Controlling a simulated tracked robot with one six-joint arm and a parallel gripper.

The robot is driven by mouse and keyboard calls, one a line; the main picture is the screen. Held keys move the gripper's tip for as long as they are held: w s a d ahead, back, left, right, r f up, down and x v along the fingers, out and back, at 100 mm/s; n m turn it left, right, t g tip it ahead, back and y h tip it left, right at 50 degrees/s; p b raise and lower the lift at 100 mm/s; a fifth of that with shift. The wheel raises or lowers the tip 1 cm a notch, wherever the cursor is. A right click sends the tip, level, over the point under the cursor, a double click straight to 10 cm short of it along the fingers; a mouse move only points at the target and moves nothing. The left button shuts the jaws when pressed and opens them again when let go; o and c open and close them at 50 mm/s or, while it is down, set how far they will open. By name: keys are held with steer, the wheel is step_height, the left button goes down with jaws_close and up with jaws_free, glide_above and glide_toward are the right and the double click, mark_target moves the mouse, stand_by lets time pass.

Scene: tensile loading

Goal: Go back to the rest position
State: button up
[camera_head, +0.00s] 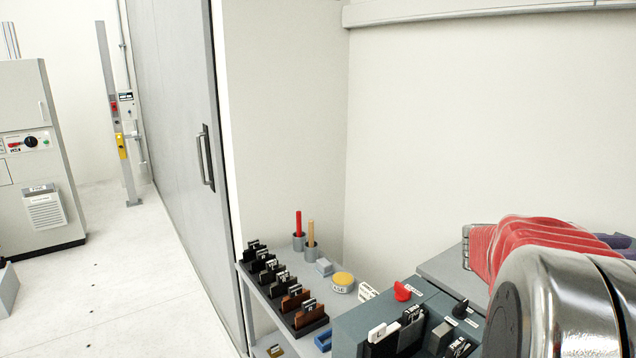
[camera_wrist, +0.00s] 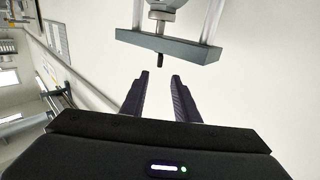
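My gripper (camera_wrist: 160,78) shows in the wrist view. Its two dark fingers stand apart with nothing between them, so it is open and empty.
A grey-blue box (camera_head: 375,322) with knobs stands near my arm. A sliding door (camera_head: 175,130) and a cabinet (camera_head: 35,150) stand left. Floor (camera_head: 120,270) between is clear.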

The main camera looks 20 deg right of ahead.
steer(key=w+a+r+n+t+y, duration=0.1)
steer(key=w+a+n+t, duration=0.4)
steer(key=w, duration=0.3)
steer(key=w+a+r+n+t, duration=0.1)
steer(key=w+a+n+t, duration=0.1)
steer(key=w+a+t, duration=0.45)
steer(key=w+a+r+n+t+y, duration=0.1)
steer(key=w+a+n+t, duration=0.3)
steer(key=w+t, duration=0.45)
steer(key=w+a+f+n+t+y, duration=0.2)
steer(key=w+a+n+y, duration=0.3)
steer(key=a, duration=0.7)
steer(key=s+a+f+n+g+y, duration=0.15)
steer(key=a+f+y, duration=0.25)
steer(key=a, duration=0.5)
steer(key=s+a+f+n+y, duration=0.1)
steer(key=a+f+n+y, duration=0.25)
steer(key=a, duration=0.45)
steer(key=s+a+f+n+g, duration=0.1)
steer(key=s+a+f+g, duration=0.2)
steer(key=s+f, duration=0.2)
steer(key=s+a+f+n+g+y, duration=0.1)
steer(key=s+a+f+g, duration=0.2)
steer(key=s+f, duration=0.3)
steer(key=s+a, duration=0.1)
steer(key=s, duration=0.4)
steer(key=shift+s+a+g, duration=0.2)
steer(key=shift+s+g, duration=0.1)
steer(key=shift+g, duration=0.05)
steer(key=shift+y, duration=0.25)
